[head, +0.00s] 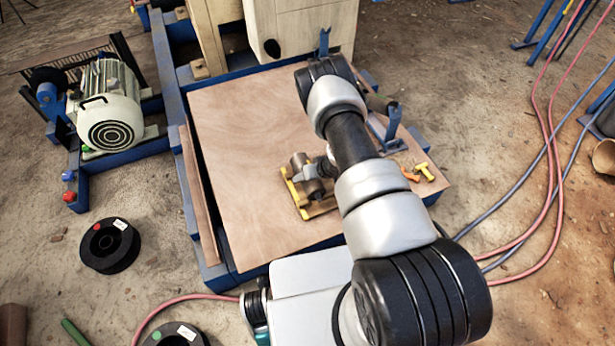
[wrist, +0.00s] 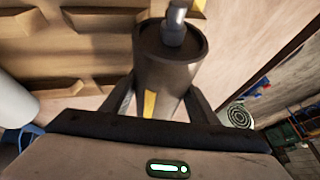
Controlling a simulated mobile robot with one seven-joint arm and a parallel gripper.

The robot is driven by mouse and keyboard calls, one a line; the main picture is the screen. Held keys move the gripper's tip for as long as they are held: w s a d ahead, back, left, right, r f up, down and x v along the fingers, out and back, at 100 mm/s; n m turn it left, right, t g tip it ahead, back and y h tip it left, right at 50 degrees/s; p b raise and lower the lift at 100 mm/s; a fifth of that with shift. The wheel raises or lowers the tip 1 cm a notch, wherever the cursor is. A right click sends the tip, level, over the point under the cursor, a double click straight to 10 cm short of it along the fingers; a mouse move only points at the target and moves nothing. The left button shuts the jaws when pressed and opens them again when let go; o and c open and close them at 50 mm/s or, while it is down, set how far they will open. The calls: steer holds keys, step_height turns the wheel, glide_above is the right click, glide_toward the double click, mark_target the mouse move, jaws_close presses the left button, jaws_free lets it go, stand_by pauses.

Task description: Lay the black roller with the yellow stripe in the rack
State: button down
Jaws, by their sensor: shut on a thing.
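My gripper (wrist: 155,110) is shut on the black roller (wrist: 165,65), with one dark finger on each side. The roller's yellow stripe (wrist: 150,104) faces the wrist camera, and a silver axle stub stands out of its far end. The notched brown rack (wrist: 40,50) fills the upper left of the wrist view, beyond the roller. In the head view the rack's yellow edge (head: 293,194) shows on the plywood table under my wrist. My arm partly covers the rack there. I cannot tell whether the roller touches it.
The plywood top (head: 230,130) is clear to the left of the rack. Orange and yellow small tools (head: 424,172) lie to its right, near a blue bracket (head: 393,120). A pale machine housing (head: 310,30) stands behind. A motor (head: 108,110) is at left. Hoses cross the floor.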

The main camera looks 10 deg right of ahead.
steer(key=shift+w+f+b, duration=0.1)
steer(key=shift+f+b, duration=1.05)
steer(key=shift+f, duration=0.05)
steer(key=c, duration=0.7)
jaws_free()
steer(key=shift+o, duration=0.4)
steer(key=shift+s+d+f, duration=0.1)
steer(key=shift+s, duration=0.1)
steer(key=p+v, duration=0.5)
steer(key=v, duration=1.2)
steer(key=shift+r, duration=0.35)
steer(key=shift+w, duration=0.1)
